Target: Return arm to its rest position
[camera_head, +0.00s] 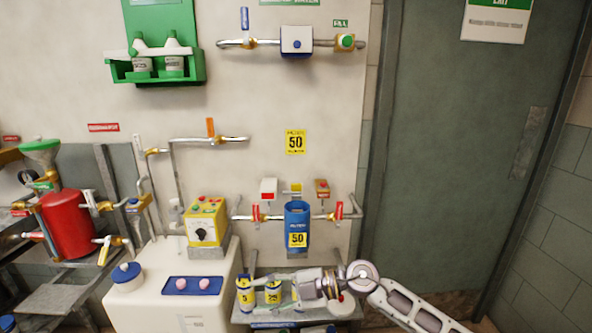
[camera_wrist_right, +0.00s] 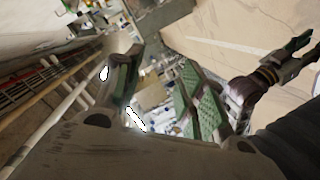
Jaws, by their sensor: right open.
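My right arm (camera_head: 405,303) comes in from the lower right of the head view and bends at the elbow, with the forearm pointing left. My right gripper (camera_head: 272,284) is in front of the low shelf, by the yellow-labelled canisters marked 5 (camera_head: 245,295) and 25 (camera_head: 273,293). I cannot tell whether it touches them. In the right wrist view the fingers (camera_wrist_right: 155,92) with green pads stand apart, and I see nothing held between them.
A blue filter housing (camera_head: 297,222) marked 50 hangs on a pipe above the shelf. A white cabinet (camera_head: 150,312) with a yellow control box (camera_head: 207,222) stands left of the gripper. A red tank (camera_head: 67,225) is at far left. A grey door (camera_head: 455,150) fills the right side.

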